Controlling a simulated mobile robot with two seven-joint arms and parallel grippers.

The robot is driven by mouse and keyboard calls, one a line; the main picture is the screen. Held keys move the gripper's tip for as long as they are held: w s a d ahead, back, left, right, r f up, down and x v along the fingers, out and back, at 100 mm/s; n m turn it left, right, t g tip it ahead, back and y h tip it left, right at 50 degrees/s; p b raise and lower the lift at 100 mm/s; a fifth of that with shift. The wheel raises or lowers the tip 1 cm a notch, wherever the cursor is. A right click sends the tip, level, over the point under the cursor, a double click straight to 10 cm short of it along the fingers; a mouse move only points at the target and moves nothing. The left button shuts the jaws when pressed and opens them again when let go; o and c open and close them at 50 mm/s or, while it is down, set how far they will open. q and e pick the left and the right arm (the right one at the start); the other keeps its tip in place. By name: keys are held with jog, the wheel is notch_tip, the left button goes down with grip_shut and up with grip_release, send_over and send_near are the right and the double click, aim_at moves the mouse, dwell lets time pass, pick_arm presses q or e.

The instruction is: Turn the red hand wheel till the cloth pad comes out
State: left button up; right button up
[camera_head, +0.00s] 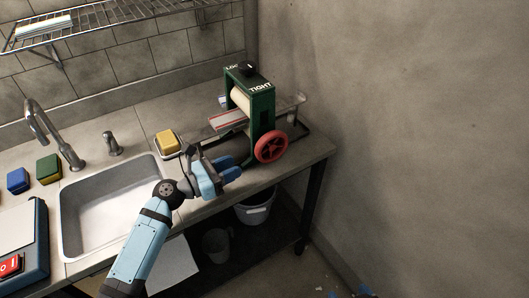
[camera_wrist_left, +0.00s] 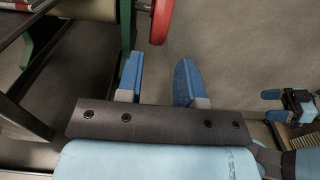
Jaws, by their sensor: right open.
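The red hand wheel (camera_head: 271,147) is on the front right side of a green roller press (camera_head: 263,106) marked "TIGHT". A flat pale cloth pad with red stripes (camera_head: 228,119) lies at the press's left side, its inner end by the roller. My left gripper (camera_head: 236,168) is just left of and below the wheel. In the left wrist view my left gripper (camera_wrist_left: 158,58) is open and empty, with the wheel's rim (camera_wrist_left: 161,20) ahead of the fingertips and apart from them. My right gripper (camera_wrist_left: 268,104) is open and empty at the right of that view; only blue bits show at the head view's bottom edge.
The press stands near the counter's (camera_head: 318,148) right end. A yellow sponge (camera_head: 167,141) lies left of it, beside the sink (camera_head: 85,222). A bucket (camera_head: 256,212) stands below the counter. The wall (camera_head: 420,130) is to the right; the space before the wheel is free.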

aim_at(256, 150)
pick_arm(q)
jog(key=x, duration=0.9)
jog(key=shift+w+d, duration=0.55)
jog(key=shift+d, duration=0.1)
pick_arm(e)
jog(key=shift+f, duration=0.1)
pick_arm(q)
grip_shut()
jog(key=r+g+y+p, duration=0.1)
jog(key=y+p, duration=0.1)
jog(key=p, duration=0.7)
jog(key=g+y+p, duration=0.1)
jog(key=y+p, duration=0.1)
jog(key=p, duration=0.7)
jog(key=shift+r+g+p, duration=0.4)
jog(key=shift+f, duration=0.2)
jog(key=shift+s+f+g+y, duration=0.1)
jog(key=shift+f+g+y, duration=0.05)
jog(key=shift+g+y, duration=0.15)
pick_arm(e)
notch_tip(256, 150, up, 16)
jog(key=d, duration=0.1)
jog(key=shift+s+d, duration=0.25)
jog(key=shift+s, duration=0.15)
